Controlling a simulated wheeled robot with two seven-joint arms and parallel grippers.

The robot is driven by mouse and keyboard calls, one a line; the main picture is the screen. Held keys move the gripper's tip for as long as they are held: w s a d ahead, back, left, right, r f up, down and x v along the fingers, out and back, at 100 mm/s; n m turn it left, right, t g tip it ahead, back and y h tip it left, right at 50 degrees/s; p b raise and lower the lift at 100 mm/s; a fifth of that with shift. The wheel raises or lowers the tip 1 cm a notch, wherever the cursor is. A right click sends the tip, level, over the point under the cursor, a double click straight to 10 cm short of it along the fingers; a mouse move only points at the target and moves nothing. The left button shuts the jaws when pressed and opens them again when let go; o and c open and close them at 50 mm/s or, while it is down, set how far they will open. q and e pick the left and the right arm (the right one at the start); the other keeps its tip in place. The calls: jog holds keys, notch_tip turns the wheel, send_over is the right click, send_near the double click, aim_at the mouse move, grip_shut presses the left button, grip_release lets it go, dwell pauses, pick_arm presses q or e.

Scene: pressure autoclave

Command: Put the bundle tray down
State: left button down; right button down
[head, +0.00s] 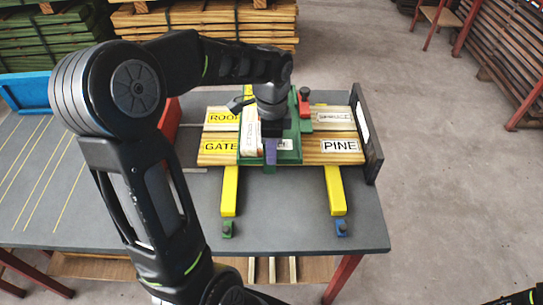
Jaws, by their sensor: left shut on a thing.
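The bundle tray (291,156) is green and shows at the middle of the grey table, between light wooden boards. My left gripper (271,133) is over the tray, pointing down, and is shut on it; my wrist hides most of the grip. A purple part (270,151) shows just below the fingers. A white label strip (250,135) stands beside the gripper. I cannot tell whether the tray touches what is under it. My right gripper is out of view.
Boards labelled ROOF (222,117), GATE (217,147) and PINE (338,147) flank the tray. Two yellow rails (230,190) (335,190) run towards the front. A dark upright plate (367,135) stands at the right edge. A red block (304,107) is behind. The table front (285,225) is clear.

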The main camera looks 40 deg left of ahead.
pick_arm(q)
jog(key=shift+f, duration=1.75)
jog(key=c, duration=1.5)
grip_release()
jog(key=shift+f, duration=0.25)
jog(key=shift+c, duration=0.2)
jog(key=o, duration=0.5)
jog(key=shift+c, duration=0.2)
jog(key=shift+r, duration=0.1)
notch_tip(320, 180, up, 12)
jog(key=shift+r, duration=0.1)
jog(key=shift+s, duration=0.1)
